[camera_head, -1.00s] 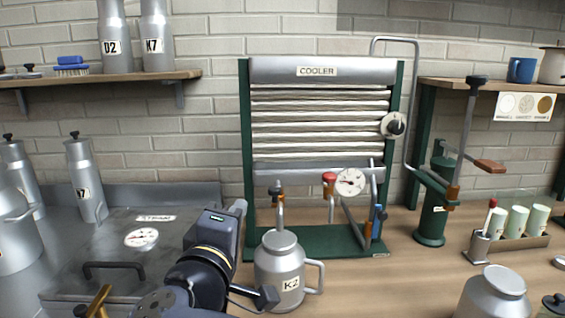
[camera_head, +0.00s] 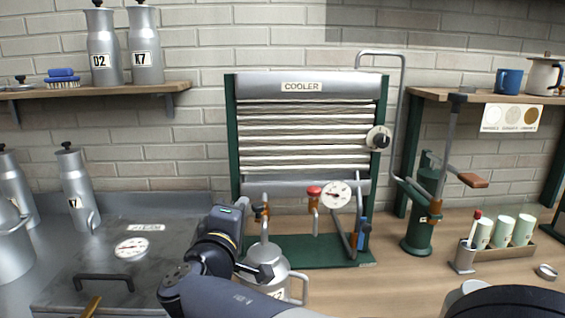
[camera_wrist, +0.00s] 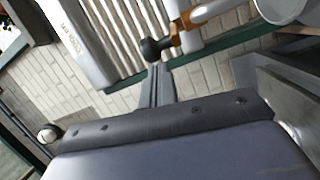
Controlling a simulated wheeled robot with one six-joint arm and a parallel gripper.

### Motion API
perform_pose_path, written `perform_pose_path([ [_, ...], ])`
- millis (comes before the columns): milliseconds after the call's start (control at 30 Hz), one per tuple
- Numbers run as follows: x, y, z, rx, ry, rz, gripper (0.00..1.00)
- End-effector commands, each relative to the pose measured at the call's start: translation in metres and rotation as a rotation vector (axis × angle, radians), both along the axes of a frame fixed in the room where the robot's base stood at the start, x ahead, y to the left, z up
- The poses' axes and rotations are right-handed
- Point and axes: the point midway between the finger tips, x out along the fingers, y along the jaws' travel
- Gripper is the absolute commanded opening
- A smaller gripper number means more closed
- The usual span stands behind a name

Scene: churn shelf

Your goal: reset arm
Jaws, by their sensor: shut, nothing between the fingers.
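My gripper (camera_head: 241,206) is in front of the lower left of the cooler, above and to the left of the silver can (camera_head: 272,262). It also shows in the wrist view (camera_wrist: 157,76), with its fingers together and nothing between them. My forearm covers the can's lower part and most of its label. In the wrist view the cooler's ribbed panel (camera_wrist: 125,35) lies beyond the fingertips, and a black knob on a copper fitting (camera_wrist: 155,48) appears close to them.
The cooler (camera_head: 305,87) stands behind on the wooden counter. A steam unit with a gauge (camera_head: 132,248) is at left. A green hand pump (camera_head: 420,225) and a rack of pale green cups (camera_head: 503,231) are at right. Cans (camera_head: 145,45) stand on the left shelf.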

Motion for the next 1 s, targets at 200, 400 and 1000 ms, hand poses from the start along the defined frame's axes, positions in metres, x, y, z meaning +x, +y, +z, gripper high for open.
perform_pose_path([
  [200,0.005,0.010,0.005,-0.003,0.002,-0.001,0.00],
  [400,0.010,0.017,0.005,-0.003,0.000,-0.061,0.00],
  [1000,0.021,0.028,0.002,-0.001,-0.001,-0.260,0.00],
])
